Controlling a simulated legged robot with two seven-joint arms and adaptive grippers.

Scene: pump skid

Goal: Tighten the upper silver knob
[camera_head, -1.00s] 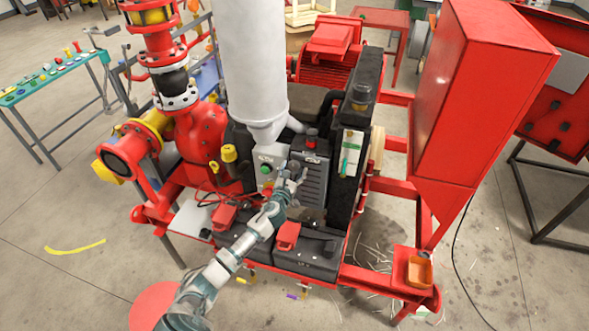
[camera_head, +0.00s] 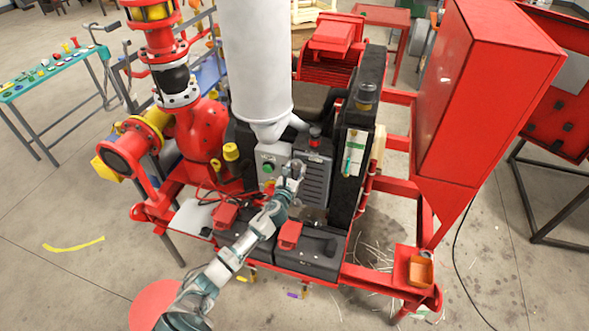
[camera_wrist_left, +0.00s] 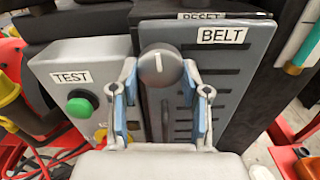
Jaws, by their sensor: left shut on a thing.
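A round grey knob (camera_wrist_left: 160,68) with a white line across its face sits in the middle of the left wrist view, on the dark panel (camera_wrist_left: 238,75) labelled BELT. The blue-padded fingers of my left gripper (camera_wrist_left: 163,92) stand on either side of it and are shut on it. In the head view my left gripper (camera_head: 291,176) is at the front of the machine, below the white cylinder, and the knob is mostly hidden there. I cannot make out a second silver knob. My right gripper is not in view.
Left of the BELT panel is a grey TEST box (camera_wrist_left: 80,65) with a green button (camera_wrist_left: 81,105). A yellow part (camera_head: 231,152) stands close on the left. The white cylinder (camera_head: 256,60) rises above, and dark boxes with red caps (camera_head: 290,234) lie below the arm.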

